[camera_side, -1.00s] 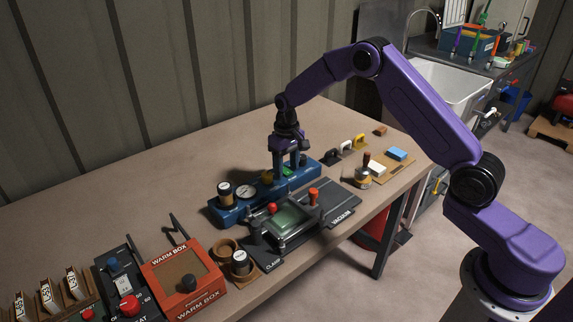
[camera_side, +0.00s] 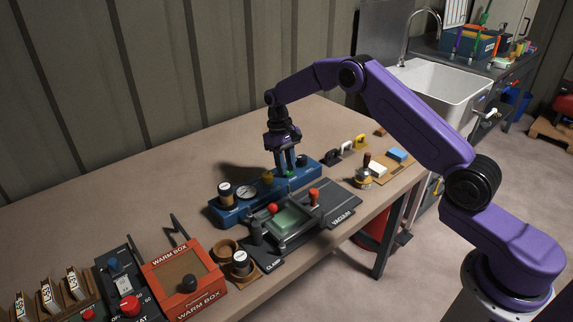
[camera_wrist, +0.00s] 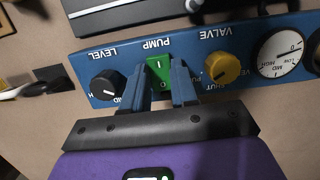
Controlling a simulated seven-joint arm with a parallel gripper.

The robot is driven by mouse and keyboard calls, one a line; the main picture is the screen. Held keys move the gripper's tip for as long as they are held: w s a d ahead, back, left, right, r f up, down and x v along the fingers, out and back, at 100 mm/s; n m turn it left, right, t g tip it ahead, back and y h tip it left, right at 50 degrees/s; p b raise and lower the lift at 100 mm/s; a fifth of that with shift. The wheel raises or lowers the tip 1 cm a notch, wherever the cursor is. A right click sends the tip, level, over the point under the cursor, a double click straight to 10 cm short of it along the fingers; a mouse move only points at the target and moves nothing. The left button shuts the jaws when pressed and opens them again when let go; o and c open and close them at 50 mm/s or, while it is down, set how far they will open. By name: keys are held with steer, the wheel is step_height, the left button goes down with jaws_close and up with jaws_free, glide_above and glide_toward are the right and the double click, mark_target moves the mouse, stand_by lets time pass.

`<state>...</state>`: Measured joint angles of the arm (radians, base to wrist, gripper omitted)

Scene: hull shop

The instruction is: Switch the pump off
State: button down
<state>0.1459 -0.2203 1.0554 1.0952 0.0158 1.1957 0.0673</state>
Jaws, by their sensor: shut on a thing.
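The pump switch (camera_wrist: 159,71) is a green rocker marked I and O on a blue panel (camera_wrist: 205,45), under the word PUMP, in the wrist view. Its I end is farther from my gripper's body. I cannot tell which end is pressed. My gripper (camera_wrist: 160,92) has one finger on each side of the switch and is shut on it.
On the panel, a black LEVEL knob (camera_wrist: 106,86) and a yellow VALVE knob (camera_wrist: 222,69) flank the switch closely, with a gauge (camera_wrist: 280,52) beyond. The vacuum plate (camera_side: 340,209) with red-topped handles lies in front. Bare table (camera_side: 120,195) lies behind.

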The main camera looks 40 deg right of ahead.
steer(key=shift+w+g, duration=0.15)
steer(key=shift+g, duration=0.35)
steer(key=c, duration=0.9)
jaws_free()
steer(key=shift+v, duration=3.75)
